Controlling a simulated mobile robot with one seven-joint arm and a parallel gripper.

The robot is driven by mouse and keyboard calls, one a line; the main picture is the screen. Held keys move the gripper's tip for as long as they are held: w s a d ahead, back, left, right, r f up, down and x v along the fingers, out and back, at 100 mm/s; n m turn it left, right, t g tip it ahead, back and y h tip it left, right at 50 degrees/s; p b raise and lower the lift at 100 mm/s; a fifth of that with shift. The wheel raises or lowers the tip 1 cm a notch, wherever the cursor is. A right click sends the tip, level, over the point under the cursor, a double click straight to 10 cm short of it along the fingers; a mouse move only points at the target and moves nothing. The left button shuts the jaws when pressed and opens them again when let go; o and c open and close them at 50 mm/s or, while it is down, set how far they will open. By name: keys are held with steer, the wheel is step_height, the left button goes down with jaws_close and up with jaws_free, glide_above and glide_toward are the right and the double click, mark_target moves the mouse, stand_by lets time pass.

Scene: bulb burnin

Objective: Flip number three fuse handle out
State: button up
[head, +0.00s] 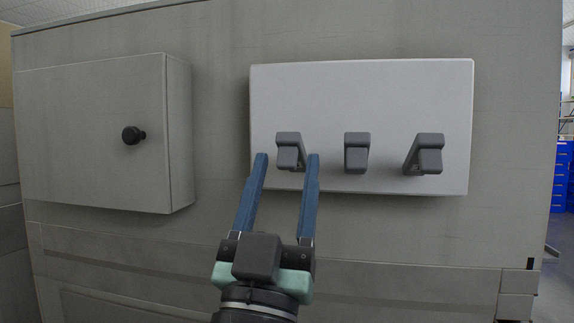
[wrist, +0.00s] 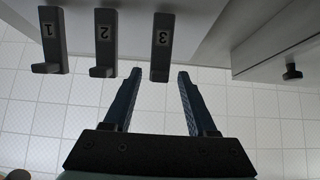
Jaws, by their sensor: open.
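The number three fuse handle (head: 289,146) is the leftmost of the dark grey handles on the light grey panel (head: 360,95) in the head view. In the wrist view, which is upside down, its "3" label (wrist: 163,38) shows. My gripper (head: 287,158) is open, with one blue finger on each side of the number three handle. In the wrist view the fingertips (wrist: 158,75) are level with the handle's free end, with a gap on both sides. The number two handle (head: 357,152) and the number one handle (head: 426,155) are to the right.
A closed grey cabinet (head: 90,130) with a black knob (head: 131,135) juts out left of the panel, also visible at the right of the wrist view (wrist: 285,35). Bare wall lies between cabinet and panel. The number two handle is the nearest neighbour to my gripper.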

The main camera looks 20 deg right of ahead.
steer(key=b+v, duration=0.3)
steer(key=v, duration=0.8)
steer(key=shift+b, duration=0.35)
steer(key=s+a+r+n+t+y+p, duration=0.1)
steer(key=a+r+n+t+y+p, duration=0.3)
steer(key=r+p, duration=0.7)
steer(key=s+a+r+n+g+y+p, duration=0.1)
steer(key=a+r+y+p, duration=0.2)
steer(key=r+y+p, duration=0.75)
steer(key=s+a+r+n+t+y+p, duration=0.1)
steer(key=a+r+n+t+p, duration=0.15)
steer(key=r+p, duration=0.95)
step_height(320, 180, up, 40)
steer(key=p, duration=3)
steer(key=shift+a+m+g, duration=0.15)
steer(key=shift+m+g, duration=0.2)
steer(key=shift+f, duration=0.15)
